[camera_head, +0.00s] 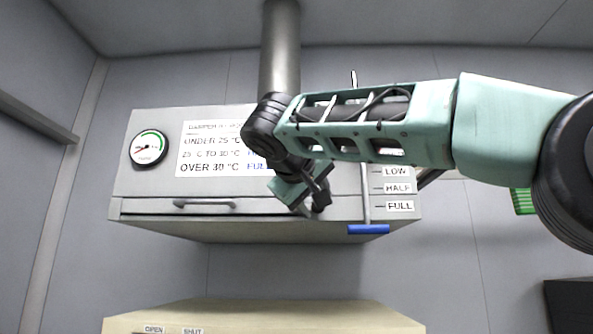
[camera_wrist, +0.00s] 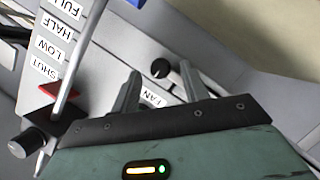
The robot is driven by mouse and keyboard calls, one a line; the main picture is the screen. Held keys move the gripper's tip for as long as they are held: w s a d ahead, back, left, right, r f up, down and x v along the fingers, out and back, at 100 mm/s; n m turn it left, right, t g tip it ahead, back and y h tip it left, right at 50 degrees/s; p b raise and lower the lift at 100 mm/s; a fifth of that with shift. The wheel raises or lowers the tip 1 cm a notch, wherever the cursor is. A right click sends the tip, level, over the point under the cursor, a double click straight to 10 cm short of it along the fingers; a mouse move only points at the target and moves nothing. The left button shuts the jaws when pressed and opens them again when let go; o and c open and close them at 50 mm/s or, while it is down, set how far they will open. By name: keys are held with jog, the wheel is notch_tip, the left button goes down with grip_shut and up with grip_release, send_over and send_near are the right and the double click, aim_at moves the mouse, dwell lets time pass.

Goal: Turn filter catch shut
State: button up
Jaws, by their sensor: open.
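A grey wall-mounted unit (camera_head: 150,190) fills the middle of the head view. A grey bar-shaped handle (camera_head: 205,203) lies level along its lower left front; I cannot tell whether this is the filter catch. OPEN and SHUT labels (camera_head: 172,330) show on a cream box below. My gripper (camera_head: 314,207) is at the unit's lower front, right of the bar handle and left of the blue-handled lever. In the wrist view my gripper (camera_wrist: 160,73) is open, its fingers apart, with a black knob (camera_wrist: 160,68) and a FAN label (camera_wrist: 154,95) showing between them.
The blue lever handle (camera_head: 368,229) hangs beside the LOW, HALF and FULL labels (camera_head: 398,188). A round gauge (camera_head: 148,148) is at the upper left. A pipe (camera_head: 280,45) rises above the unit. The cream box (camera_head: 260,315) stands below, with a gap between.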

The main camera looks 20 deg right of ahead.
jog(key=b+v, duration=0.1)
jog(key=v, duration=1.3)
jog(key=shift+s, duration=0.3)
jog(key=shift+a, duration=0.1)
jog(key=a+f+n+g+y, duration=0.2)
jog(key=f+n, duration=0.1)
jog(key=f, duration=0.7)
jog(key=s+a+f+n+g+y, duration=0.1)
jog(key=a+f+n+y, duration=0.15)
jog(key=f, duration=0.85)
jog(key=a+f+n+g+y, duration=0.1)
jog(key=f+n+g+y, duration=0.15)
jog(key=f, duration=0.75)
jog(key=s+d+f+m+g+y, duration=0.1)
jog(key=s+d+f+g, duration=0.2)
jog(key=s+f, duration=0.6)
jog(key=s+d+f+m+g+y, duration=0.1)
jog(key=s+d+f+g, duration=0.2)
jog(key=s+f, duration=0.7)
notch_tip(320, 180, down, 6)
jog(key=d, duration=0.2)
jog(key=shift+s+d+f+m+g, duration=0.15)
jog(key=shift+s+d+m+g, duration=0.1)
jog(key=shift+d+m+g, duration=0.15)
